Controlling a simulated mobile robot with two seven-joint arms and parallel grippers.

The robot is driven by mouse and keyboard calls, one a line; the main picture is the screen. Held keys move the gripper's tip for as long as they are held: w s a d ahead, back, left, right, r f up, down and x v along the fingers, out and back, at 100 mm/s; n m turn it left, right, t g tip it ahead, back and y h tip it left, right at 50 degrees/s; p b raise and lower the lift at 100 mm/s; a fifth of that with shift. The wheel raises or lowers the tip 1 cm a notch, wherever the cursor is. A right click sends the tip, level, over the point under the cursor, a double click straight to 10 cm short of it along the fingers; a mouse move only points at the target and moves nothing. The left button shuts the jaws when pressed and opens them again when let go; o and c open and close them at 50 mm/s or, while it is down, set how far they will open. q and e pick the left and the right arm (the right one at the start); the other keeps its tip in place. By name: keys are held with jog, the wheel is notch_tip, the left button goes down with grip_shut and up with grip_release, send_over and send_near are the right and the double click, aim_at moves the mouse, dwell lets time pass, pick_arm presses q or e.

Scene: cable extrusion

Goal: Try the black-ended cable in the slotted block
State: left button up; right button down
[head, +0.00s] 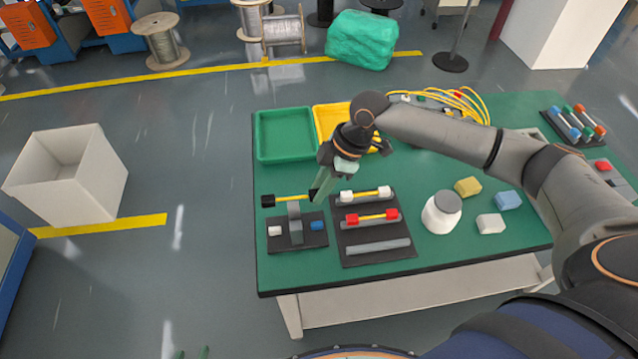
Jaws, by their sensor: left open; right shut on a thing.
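The black-ended cable (290,197) has a yellow middle and a black block at each end. My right gripper (317,188) is shut on its right black end. The cable is roughly level, and in the picture it passes just behind the top of the grey slotted block (295,226). I cannot tell whether it touches the block. The slotted block stands upright on a dark base, between a white piece (274,231) and a blue piece (317,226). My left gripper (194,353) shows only as two separated green fingertips at the bottom edge, empty and away from the table.
A white jar (441,213) stands further right. Green (258,138) and yellow (320,112) trays lie behind.

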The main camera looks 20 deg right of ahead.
jog(key=shift+f, duration=0.15)
jog(key=shift+f+b, duration=0.85)
jog(key=shift+f, duration=0.6)
notch_tip(320, 180, down, 2)
jog(key=b, duration=0.2)
jog(key=shift+f+b, duration=0.2)
jog(key=shift+b, duration=0.2)
jog(key=shift+f, duration=0.9)
jog(key=shift+p, duration=0.3)
jog(key=shift+f+b, duration=0.55)
jog(key=shift+f, duration=1.05)
dwell(0.5)
